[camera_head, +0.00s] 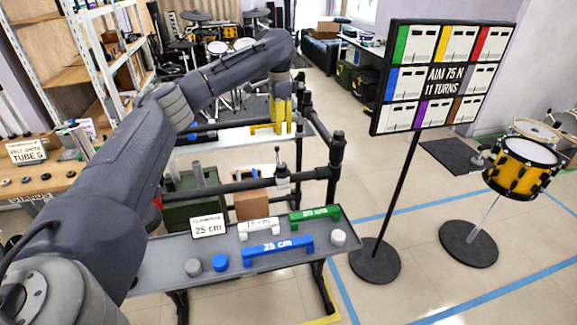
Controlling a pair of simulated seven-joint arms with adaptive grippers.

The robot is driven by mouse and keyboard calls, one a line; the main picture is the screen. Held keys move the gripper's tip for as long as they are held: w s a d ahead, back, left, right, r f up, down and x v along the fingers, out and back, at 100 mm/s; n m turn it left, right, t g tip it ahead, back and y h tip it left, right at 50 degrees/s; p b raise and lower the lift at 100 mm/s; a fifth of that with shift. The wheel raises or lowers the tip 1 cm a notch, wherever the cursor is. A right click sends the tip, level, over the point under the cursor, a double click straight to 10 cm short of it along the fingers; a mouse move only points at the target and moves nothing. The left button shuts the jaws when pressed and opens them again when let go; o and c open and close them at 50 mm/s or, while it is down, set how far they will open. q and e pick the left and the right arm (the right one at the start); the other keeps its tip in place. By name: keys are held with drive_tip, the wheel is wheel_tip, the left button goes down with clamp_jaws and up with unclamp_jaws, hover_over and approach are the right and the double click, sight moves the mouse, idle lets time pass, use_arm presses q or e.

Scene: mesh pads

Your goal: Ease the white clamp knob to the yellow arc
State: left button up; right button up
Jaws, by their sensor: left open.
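My left arm reaches from the lower left to the upper middle. My left gripper (283,112) is at its far end, open, with yellow parts around it near the back end of the dark rail frame. A small clamp (282,182) with a dark upright lever and a pale body sits on the near dark rail, well in front of the gripper. A white round knob-like piece (338,237) stands on the grey tray (160,262), at its right end. I cannot tell which is the white clamp knob. I cannot make out a yellow arc. My right gripper is not in view.
The tray holds a blue 25 cm bar (278,250), a white 15 cm bar (259,229), a green bar (315,214) and a blue knob (220,262). A sign board (445,78) reads "AIM 75 N 11 TURNS". A yellow drum (522,165) stands right. Floor between is clear.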

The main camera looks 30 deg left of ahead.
sight(281, 164)
use_arm(q)
wheel_tip(281, 164, down, 17)
drive_tip(key=shift+f, duration=0.15)
idle(0.5)
clamp_jaws()
idle(0.6)
